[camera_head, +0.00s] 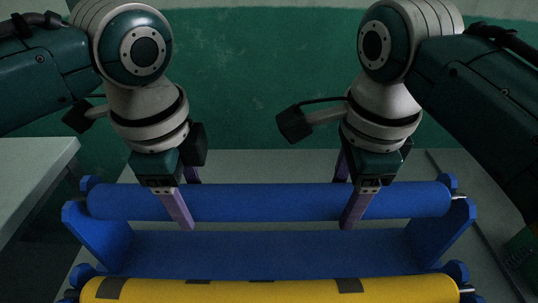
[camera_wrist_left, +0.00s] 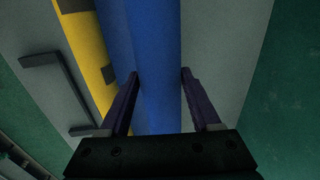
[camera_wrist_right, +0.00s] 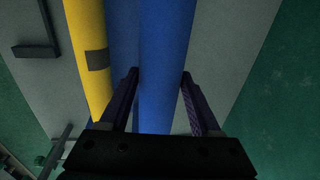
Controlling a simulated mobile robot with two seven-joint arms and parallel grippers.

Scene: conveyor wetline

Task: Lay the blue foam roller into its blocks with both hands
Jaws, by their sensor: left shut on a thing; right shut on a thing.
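The blue foam roller (camera_head: 265,202) lies level across the head view, with a metal pin showing at its right end. My left gripper (camera_head: 186,203) is shut on it left of the middle, and my right gripper (camera_head: 346,203) is shut on it right of the middle. Both wrist views show the roller (camera_wrist_left: 153,60) (camera_wrist_right: 165,60) between the two purple fingers. The far fingertips are hidden behind it in the head view. The left blue block (camera_head: 103,238) and right blue block (camera_head: 437,232) stand at its ends, their prongs before and behind it. I cannot tell whether its pins touch the notches.
A yellow roller (camera_head: 250,292) with dark patches lies in front, parallel to the blue one, between lower blue prongs. A blue panel (camera_head: 265,255) spans between the blocks. A pale table (camera_head: 35,170) stands at the left. A green wall (camera_head: 240,80) is behind.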

